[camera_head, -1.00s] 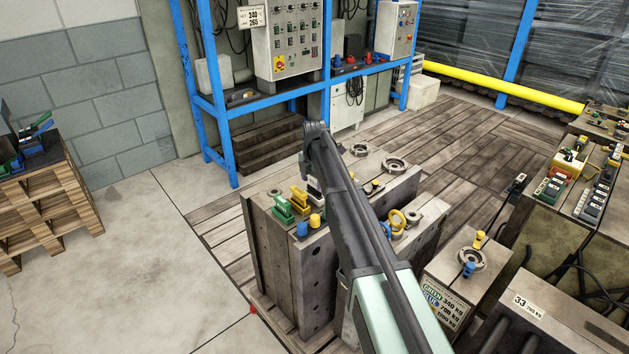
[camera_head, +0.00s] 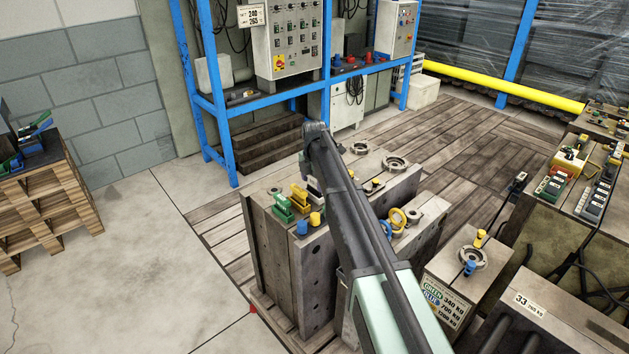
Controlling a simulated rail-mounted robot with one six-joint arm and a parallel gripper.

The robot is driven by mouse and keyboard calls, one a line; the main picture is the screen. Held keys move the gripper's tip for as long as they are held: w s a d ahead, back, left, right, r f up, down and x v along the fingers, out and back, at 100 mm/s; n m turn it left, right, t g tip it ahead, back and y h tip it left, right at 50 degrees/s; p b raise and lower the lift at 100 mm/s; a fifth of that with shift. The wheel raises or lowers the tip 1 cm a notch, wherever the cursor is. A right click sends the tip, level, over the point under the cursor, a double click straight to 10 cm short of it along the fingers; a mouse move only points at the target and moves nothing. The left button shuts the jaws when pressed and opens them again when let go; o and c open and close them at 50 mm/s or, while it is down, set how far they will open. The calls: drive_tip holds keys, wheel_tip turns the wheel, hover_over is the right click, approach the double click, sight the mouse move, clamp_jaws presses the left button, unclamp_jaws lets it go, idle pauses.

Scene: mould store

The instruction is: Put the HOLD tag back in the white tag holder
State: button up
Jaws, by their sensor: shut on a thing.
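My arm reaches from the bottom right over the large grey mould block (camera_head: 287,260). My gripper (camera_head: 307,172) points down over the block's top and is largely hidden by the arm. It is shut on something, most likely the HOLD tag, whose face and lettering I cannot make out. A small whitish piece (camera_head: 314,184) shows just under the gripper, against the arm's left edge. It may be the white tag holder, but it is too small and too covered to be sure. I cannot tell whether tag and holder touch.
Green clamps (camera_head: 283,208), a yellow clamp (camera_head: 299,193), a blue cap (camera_head: 302,228) and a yellow cap (camera_head: 315,219) stand close to the gripper on the block. Metal rings (camera_head: 395,163) lie behind. A blue rack (camera_head: 228,140) stands beyond. Floor at left is clear.

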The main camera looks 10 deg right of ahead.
drive_tip(key=shift+f, duration=0.1)
drive_tip(key=shift+f+b, duration=0.5)
drive_tip(key=shift+b, duration=0.15)
drive_tip(key=shift+f+b, duration=0.5)
idle(0.6)
drive_tip(key=o, duration=1)
